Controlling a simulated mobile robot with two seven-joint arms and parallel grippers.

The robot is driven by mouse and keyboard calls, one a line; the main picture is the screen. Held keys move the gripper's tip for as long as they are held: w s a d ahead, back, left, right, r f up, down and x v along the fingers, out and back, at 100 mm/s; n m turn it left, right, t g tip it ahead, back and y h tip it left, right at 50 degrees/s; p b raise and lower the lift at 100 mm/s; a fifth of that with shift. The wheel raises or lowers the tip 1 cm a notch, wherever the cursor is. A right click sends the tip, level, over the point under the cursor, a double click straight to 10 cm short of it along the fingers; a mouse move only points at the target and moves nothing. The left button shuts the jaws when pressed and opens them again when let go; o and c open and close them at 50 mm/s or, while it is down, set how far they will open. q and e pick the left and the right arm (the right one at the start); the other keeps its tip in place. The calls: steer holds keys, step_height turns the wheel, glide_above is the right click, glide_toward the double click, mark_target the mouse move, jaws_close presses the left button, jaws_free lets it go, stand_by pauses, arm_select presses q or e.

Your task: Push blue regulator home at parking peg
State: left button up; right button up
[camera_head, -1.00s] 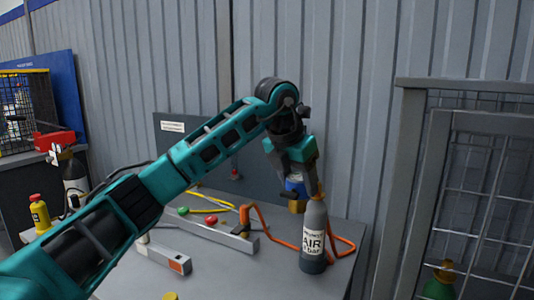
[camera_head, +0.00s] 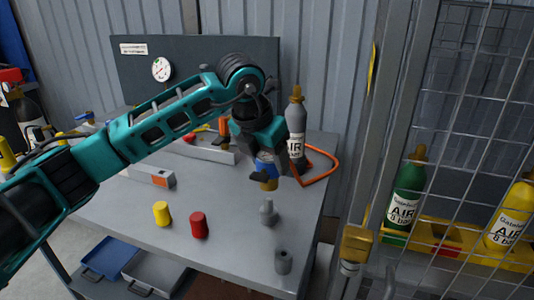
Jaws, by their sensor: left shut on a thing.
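My left gripper (camera_head: 274,150) points down over the table and is shut on the blue regulator (camera_head: 266,168). The regulator has a blue body with a brass-coloured lower end, and the jaws partly hide it. It hangs above and slightly behind a short grey peg (camera_head: 268,213), which looks like the parking peg and stands upright on the grey table (camera_head: 235,235). The regulator and peg look apart in the head view; the exact height of the gap cannot be told. My right gripper is not in view.
A grey AIR bottle (camera_head: 296,125) stands just behind the gripper, with an orange hose (camera_head: 325,170) beside it. A grey socket (camera_head: 283,261), a red cylinder (camera_head: 199,225) and a yellow cylinder (camera_head: 162,213) stand nearby. A mesh cage with a green bottle (camera_head: 407,195) is at right.

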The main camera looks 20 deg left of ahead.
mark_target(268, 200)
arm_select(q)
step_height(268, 200, down, 2)
steer(key=shift+f+b, duration=0.1)
steer(key=shift+b, duration=0.45)
steer(key=shift+f+b, duration=0.3)
steer(key=shift+b, duration=0.05)
stand_by(0.5)
steer(key=shift+f, duration=0.15)
stand_by(0.5)
steer(key=shift+f+b, duration=0.9)
steer(key=shift+f, duration=0.15)
steer(key=shift+f+b, duration=0.65)
steer(key=shift+f, duration=0.15)
stand_by(0.7)
steer(key=o, duration=1.2)
steer(key=shift+c, duration=0.2)
